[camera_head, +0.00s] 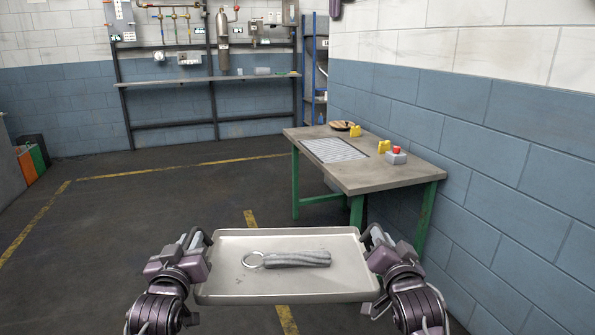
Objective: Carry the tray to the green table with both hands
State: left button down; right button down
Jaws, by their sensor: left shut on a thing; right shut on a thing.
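The tray (284,286) is pale, shallow and rectangular, held in front of me at the bottom middle of the head view. A grey tool with a ring at its left end (298,259) lies in it. My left gripper (197,243) is shut on the tray's left side. My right gripper (375,238) is shut on its right side. The green table (408,179) has green legs and a grey-beige top. It stands ahead and to the right, beyond the tray and apart from it.
On the table are a metal grille (334,150), yellow items, a red-button box (396,156) and a round dish (340,125) at the back. A blue-and-white block wall (480,150) runs along the right. The dark floor (160,215) to the left is clear.

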aim_at(345, 157)
jog(key=i, duration=2.6)
jog(key=i+z, duration=0.25)
jog(key=i, duration=0.2)
jog(key=i+j+z, duration=0.25)
jog(key=i, duration=0.15)
jog(key=z, duration=0.45)
